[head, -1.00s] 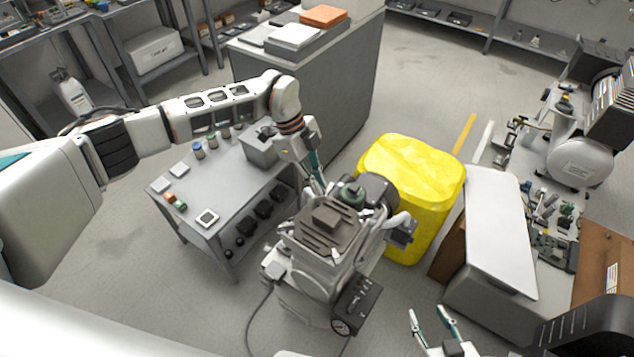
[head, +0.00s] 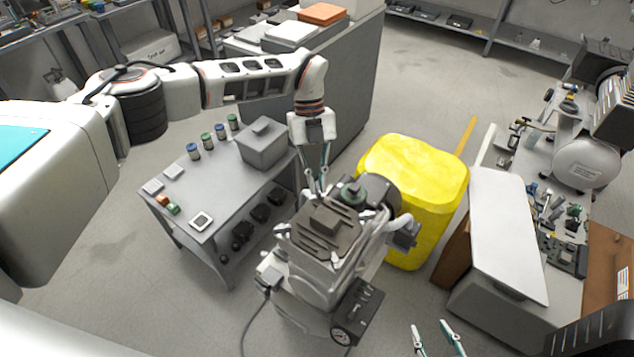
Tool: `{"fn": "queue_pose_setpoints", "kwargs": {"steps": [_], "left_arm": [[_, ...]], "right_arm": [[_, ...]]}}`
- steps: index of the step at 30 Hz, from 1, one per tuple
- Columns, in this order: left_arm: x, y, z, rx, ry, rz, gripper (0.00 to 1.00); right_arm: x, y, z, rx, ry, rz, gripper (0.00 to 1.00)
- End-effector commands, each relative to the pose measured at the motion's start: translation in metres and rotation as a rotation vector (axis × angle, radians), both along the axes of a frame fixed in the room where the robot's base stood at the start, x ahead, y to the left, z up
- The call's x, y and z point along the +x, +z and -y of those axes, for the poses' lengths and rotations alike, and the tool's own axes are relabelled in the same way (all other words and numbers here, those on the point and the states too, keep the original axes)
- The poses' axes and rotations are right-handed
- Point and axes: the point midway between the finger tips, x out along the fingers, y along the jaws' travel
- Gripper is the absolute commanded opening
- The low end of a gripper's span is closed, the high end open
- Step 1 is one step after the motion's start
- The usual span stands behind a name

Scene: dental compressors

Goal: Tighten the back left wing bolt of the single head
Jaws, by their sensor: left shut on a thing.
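The single head compressor (head: 325,232) stands in the middle of the head view, with a dark ribbed top and a round green-and-black part at its back. My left gripper (head: 316,192) points down at the back left corner of its top. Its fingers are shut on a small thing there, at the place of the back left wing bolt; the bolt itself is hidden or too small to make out. My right gripper (head: 438,338) is open and empty at the bottom edge, apart from the compressor.
A grey table (head: 225,190) with jars and a grey box (head: 262,143) stands left of the compressor. A yellow container (head: 425,185) stands close behind right. A white-topped bench (head: 505,235) is at the right. A black cable (head: 250,318) runs across the floor.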

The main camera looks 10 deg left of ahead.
Motion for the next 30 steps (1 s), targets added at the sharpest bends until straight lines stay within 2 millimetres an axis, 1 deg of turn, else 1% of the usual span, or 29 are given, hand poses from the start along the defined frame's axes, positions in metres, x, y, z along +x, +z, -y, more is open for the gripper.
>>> {"fn": "queue_pose_setpoints", "kwargs": {"steps": [7, 20, 21, 23, 30], "left_arm": [[0.0004, 0.0002, 0.0007, 0.0, -0.058, 0.001, 0.0], [0.0005, 0.001, 0.0006, 0.0, -0.068, 0.002, 0.0], [0.0005, 0.001, 0.0006, 0.0, -0.068, 0.002, 0.1], [0.0005, 0.001, 0.0006, 0.0, -0.068, 0.002, 0.24], [0.0003, 0.0005, 0.0005, 0.0, -0.067, 0.001, 0.24]], "right_arm": [[0.0048, -0.0001, 0.0024, -0.005, -0.002, 0.01, 0.4], [0.0058, -0.0002, 0.0016, -0.006, 0.0, 0.011, 0.4], [0.0055, -0.0004, 0.0012, -0.006, 0.001, 0.01, 0.4], [0.0049, -0.0008, 0.0008, -0.004, 0.001, 0.01, 0.4], [-0.0009, -0.004, -0.0001, -0.003, 0.003, -0.001, 0.4]]}}
